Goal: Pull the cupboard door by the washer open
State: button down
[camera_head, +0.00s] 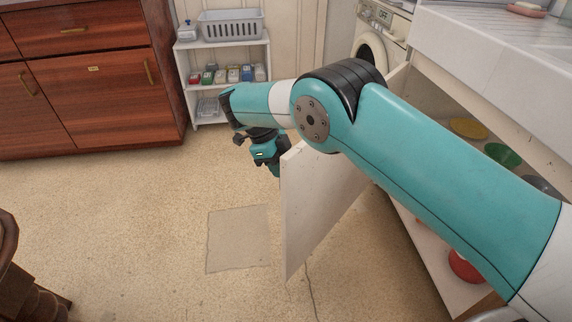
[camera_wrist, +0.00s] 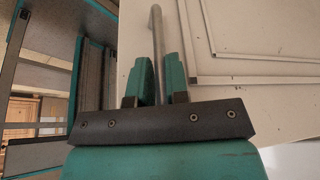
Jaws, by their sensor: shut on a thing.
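The cupboard door (camera_head: 318,205) by the washer (camera_head: 376,50) stands swung out from the cupboard, at a wide angle over the floor. In the wrist view the door's pale panelled face (camera_wrist: 260,45) fills the right side, with a grey bar handle (camera_wrist: 156,45) on it. My gripper (camera_wrist: 160,80) has its two teal fingers on either side of the handle, shut on it. In the head view my gripper (camera_head: 270,165) is at the door's outer edge, and the handle is hidden there.
Inside the open cupboard are a yellow dish (camera_head: 468,128), a green bowl (camera_head: 502,154) and a red item (camera_head: 465,266). A white shelf unit (camera_head: 228,60) and a brown dresser (camera_head: 85,75) stand behind. The floor (camera_head: 160,220) left of the door is mostly clear.

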jog(key=shift+w+d, duration=0.1)
jog(key=shift+d, duration=0.05)
jog(key=c, duration=1.2)
grip_release()
jog(key=shift+d, duration=0.1)
jog(key=shift+o, duration=0.2)
